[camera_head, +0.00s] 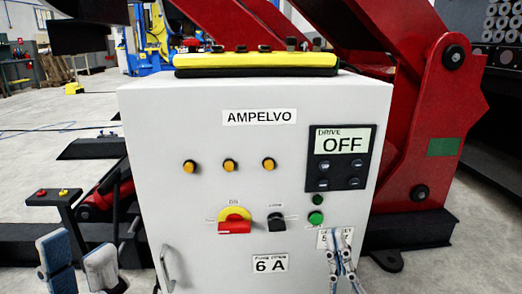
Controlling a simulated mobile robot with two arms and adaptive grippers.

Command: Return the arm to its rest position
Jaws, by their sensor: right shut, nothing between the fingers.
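My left gripper (79,257) is at the lower left, its two pale blue fingers apart with an empty gap between them. It is left of the grey control cabinet (200,120). My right gripper (341,240) is at the lower right of the cabinet, with its slim fingers together and nothing held. It appears in front of the cabinet face, below the green button (316,218), and partly covers a label (324,238). I cannot tell whether it touches the cabinet. Much of both arms is out of view.
The cabinet carries a drive display reading OFF (343,145), amber lamps (229,164), a red-and-yellow rotary switch (235,222) and a black selector (275,217). A yellow-and-black pendant (256,60) lies on top. Red machine arms (432,120) stand behind. Floor (470,215) is open at right.

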